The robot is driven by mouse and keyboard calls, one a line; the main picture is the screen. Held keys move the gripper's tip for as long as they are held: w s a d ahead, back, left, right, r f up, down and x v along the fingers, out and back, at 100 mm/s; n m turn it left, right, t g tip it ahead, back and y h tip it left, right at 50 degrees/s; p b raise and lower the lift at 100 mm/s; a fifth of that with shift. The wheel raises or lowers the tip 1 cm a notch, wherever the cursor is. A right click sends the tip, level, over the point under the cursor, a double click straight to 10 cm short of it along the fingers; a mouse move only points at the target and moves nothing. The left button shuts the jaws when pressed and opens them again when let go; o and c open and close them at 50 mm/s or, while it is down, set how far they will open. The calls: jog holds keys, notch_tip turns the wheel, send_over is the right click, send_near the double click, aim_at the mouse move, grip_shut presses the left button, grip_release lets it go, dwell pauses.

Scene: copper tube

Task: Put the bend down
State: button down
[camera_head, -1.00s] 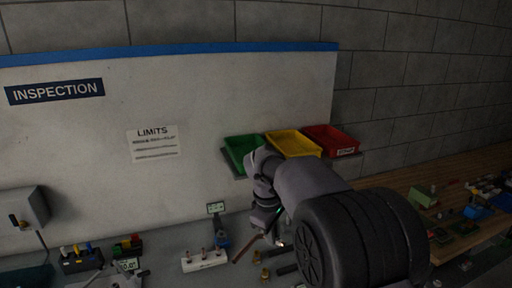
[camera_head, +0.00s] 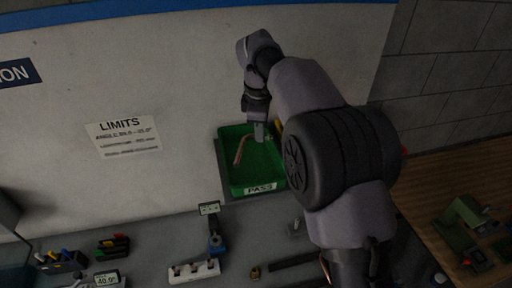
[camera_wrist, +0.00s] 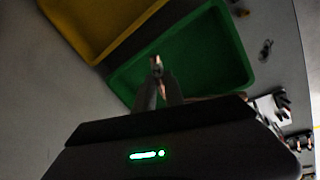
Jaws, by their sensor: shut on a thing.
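The bend (camera_head: 240,149) is a thin copper tube with a curve. In the head view it shows against the inside of the green PASS bin (camera_head: 262,188), running left and down from my gripper (camera_head: 259,138). My gripper is shut on the bend, pointing down into the bin's area. In the wrist view the fingers (camera_wrist: 160,92) close on the copper bend (camera_wrist: 156,66), in front of the green bin (camera_wrist: 205,55). I cannot tell whether the bend touches the bin floor. No other part shows in the green bin.
A yellow bin (camera_wrist: 92,22) sits beside the green one; my arm mostly hides it in the head view. The bench below holds a small gauge stand (camera_head: 214,235), a white block (camera_head: 194,271) and a display (camera_head: 107,280). The LIMITS sheet (camera_head: 125,138) hangs on the wall panel.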

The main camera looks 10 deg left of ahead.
aim_at(260, 161)
jog(key=f, duration=0.6)
jog(key=f+b, duration=0.1)
jog(key=f, duration=0.1)
jog(key=shift+s+f, duration=0.25)
jog(key=shift+f, duration=0.15)
jog(key=c, duration=1.4)
grip_release()
jog(key=shift+c, duration=0.2)
